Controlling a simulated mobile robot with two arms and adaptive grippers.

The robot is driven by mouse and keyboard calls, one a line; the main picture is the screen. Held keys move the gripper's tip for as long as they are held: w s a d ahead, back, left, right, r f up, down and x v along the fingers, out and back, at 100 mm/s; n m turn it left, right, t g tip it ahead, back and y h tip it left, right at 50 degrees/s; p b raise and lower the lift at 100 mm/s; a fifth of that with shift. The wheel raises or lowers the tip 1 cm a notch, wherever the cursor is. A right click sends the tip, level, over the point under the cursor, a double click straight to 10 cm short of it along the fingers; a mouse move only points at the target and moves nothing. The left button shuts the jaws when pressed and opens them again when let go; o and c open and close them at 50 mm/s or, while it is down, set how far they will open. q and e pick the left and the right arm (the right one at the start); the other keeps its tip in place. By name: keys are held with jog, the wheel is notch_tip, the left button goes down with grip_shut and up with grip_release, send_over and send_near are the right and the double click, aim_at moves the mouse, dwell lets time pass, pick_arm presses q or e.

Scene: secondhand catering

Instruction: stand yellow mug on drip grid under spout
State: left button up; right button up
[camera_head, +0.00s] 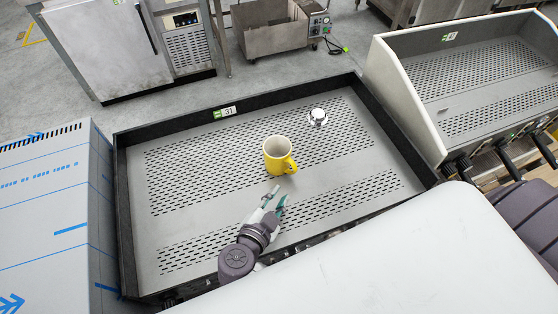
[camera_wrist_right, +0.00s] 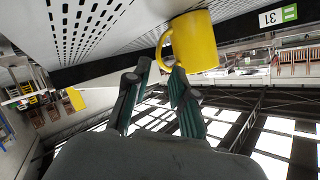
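The yellow mug (camera_head: 270,162) stands upright on the perforated grey metal top (camera_head: 200,205) of the machine tagged 31. Its handle faces the lower right, towards my right gripper (camera_head: 277,197). The fingers are apart and empty, just short of the mug. In the right wrist view the picture is tilted over; the mug (camera_wrist_right: 197,42) and its handle show just beyond the open fingertips (camera_wrist_right: 160,72). No contact is clear. A round white-and-metal piece (camera_head: 318,117) sits on the top behind the mug; I cannot tell if it is the spout. My left gripper is not in view.
A raised dark rim (camera_head: 122,200) borders the top. A similar machine with a perforated top (camera_head: 480,75) stands at right. A blue-marked pale unit (camera_head: 45,220) is at left. A pale smooth surface (camera_head: 400,250) fills the lower right. The top around the mug is largely clear.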

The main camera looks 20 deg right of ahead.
aim_at(290, 184)
jog(key=b+x, duration=0.1)
jog(key=x, duration=0.3)
jog(key=shift+w+d+f, duration=0.1)
jog(key=shift+w+f, duration=0.05)
jog(key=shift+w, duration=0.05)
jog(key=b+x, duration=0.4)
jog(key=shift+f, duration=0.25)
jog(key=shift+w+d, duration=0.25)
jog(key=shift+d, duration=0.15)
grip_shut()
jog(key=shift+r, duration=0.1)
